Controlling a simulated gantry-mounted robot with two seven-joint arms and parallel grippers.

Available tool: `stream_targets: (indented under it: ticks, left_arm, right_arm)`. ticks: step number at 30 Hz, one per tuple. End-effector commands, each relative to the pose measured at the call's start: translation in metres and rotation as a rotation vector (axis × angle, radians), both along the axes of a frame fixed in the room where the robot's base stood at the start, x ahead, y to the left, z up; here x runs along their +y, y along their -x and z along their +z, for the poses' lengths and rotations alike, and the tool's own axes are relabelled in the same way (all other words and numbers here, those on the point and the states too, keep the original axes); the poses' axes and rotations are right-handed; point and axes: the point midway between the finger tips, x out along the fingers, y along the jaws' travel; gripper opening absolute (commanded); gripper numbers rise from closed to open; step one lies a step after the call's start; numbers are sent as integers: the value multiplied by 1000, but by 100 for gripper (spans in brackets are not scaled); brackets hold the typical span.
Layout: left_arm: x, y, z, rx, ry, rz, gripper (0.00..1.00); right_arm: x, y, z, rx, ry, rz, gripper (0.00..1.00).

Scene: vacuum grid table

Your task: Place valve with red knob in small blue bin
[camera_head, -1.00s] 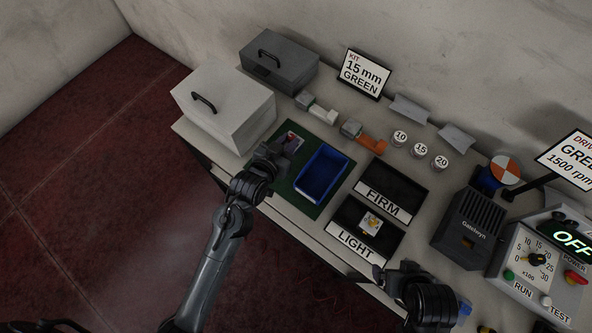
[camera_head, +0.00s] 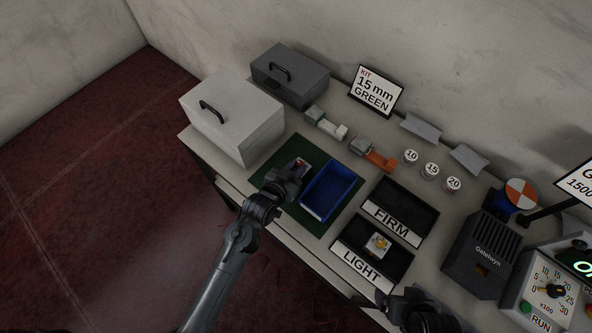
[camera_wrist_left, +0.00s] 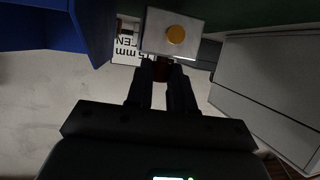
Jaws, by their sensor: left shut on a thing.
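My left gripper (camera_head: 297,172) is shut on the valve with red knob, above the green mat (camera_head: 272,164) just left of the small blue bin (camera_head: 331,188). In the head view only a small reddish part (camera_head: 303,163) of the held valve shows. In the left wrist view the valve (camera_wrist_left: 172,34) is a pale metal block with an orange round face, and its red knob (camera_wrist_left: 161,70) is between the fingers. The bin also shows in the left wrist view (camera_wrist_left: 85,25), beside the valve and apart from it. My right gripper (camera_head: 420,310) is at the bottom edge, its fingers unclear.
Trays marked FIRM (camera_head: 412,192) and LIGHT (camera_head: 345,232) are right of the bin; the LIGHT tray holds a small yellowish part (camera_head: 378,245). A dark machine (camera_head: 482,255) stands further right.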

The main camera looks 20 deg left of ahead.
Motion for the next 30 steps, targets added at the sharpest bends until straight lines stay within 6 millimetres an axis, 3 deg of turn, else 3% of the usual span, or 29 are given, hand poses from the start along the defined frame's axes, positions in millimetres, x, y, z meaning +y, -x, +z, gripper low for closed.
stream_targets:
  ticks: [4, 15, 16, 21, 30]
  left_arm:
    - [0, 0, -14, -1, 0, 0, 0]
    - [0, 0, -17, -1, 0, 0, 0]
    - [0, 0, -18, 0, 0, 0, 23]
    - [0, 0, -17, 0, 0, 0, 47]
    - [0, 0, -16, 0, 0, 0, 47]
  right_arm:
    - [-1, 0, -2, 0, 4, 3, 93]
    - [-2, 0, -3, 1, 10, 6, 93]
    - [-2, 0, -3, 1, 10, 6, 93]
    - [-2, 0, -3, 1, 8, 5, 93]
    - [0, 0, -2, 1, 1, 1, 93]
